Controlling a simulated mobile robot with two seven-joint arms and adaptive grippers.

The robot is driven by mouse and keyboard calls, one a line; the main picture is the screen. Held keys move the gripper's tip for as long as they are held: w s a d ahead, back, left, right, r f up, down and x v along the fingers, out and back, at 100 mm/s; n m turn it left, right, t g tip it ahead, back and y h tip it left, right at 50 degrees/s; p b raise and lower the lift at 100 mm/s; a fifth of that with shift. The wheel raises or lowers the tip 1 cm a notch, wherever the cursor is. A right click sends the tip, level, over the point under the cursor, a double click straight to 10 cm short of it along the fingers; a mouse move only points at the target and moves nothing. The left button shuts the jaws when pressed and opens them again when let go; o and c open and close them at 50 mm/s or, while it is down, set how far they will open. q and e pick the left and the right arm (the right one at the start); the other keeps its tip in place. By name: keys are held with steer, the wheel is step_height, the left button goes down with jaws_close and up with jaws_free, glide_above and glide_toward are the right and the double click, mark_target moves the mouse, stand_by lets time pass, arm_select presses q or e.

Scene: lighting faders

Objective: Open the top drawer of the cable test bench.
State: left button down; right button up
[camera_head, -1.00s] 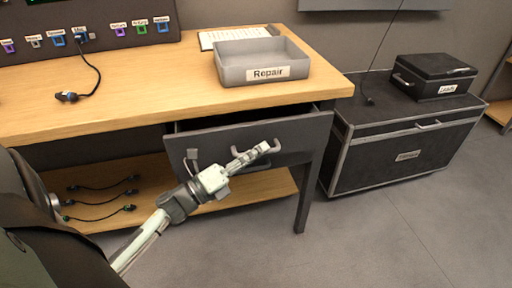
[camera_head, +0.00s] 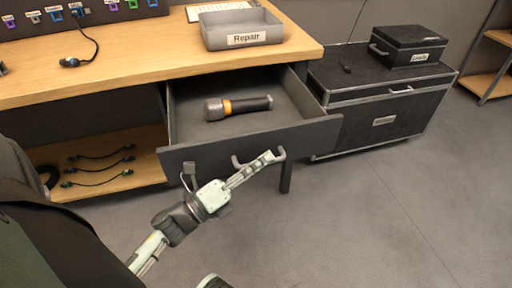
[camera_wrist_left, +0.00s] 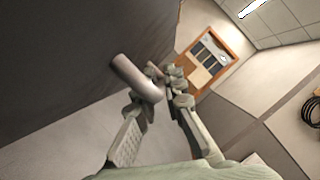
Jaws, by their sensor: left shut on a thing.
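The top drawer (camera_head: 312,138) of the wooden-topped bench (camera_head: 130,72) is pulled well out, and its inside shows. A dark microphone-like object with an orange band (camera_head: 238,107) lies in it. My left gripper (camera_head: 262,165) is at the grey bar handle (camera_head: 236,162) on the drawer front, with its fingers closed on the bar. The left wrist view shows the handle (camera_wrist_left: 137,78) as a grey cylinder between the fingers (camera_wrist_left: 158,98). My right gripper does not show.
A grey Repair tray (camera_head: 242,38) stands on the bench top. A black case (camera_head: 385,115) with a smaller box (camera_head: 408,45) on it stands to the right. Cables (camera_head: 98,170) lie on the lower shelf. Floor (camera_head: 390,210) in front is clear.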

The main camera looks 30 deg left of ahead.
arm_select(q)
steer(key=shift+s+d, duration=1)
steer(key=shift+d, duration=0.15)
steer(key=c, duration=1.9)
jaws_free()
steer(key=v, duration=1.2)
steer(key=shift+s+d, duration=0.1)
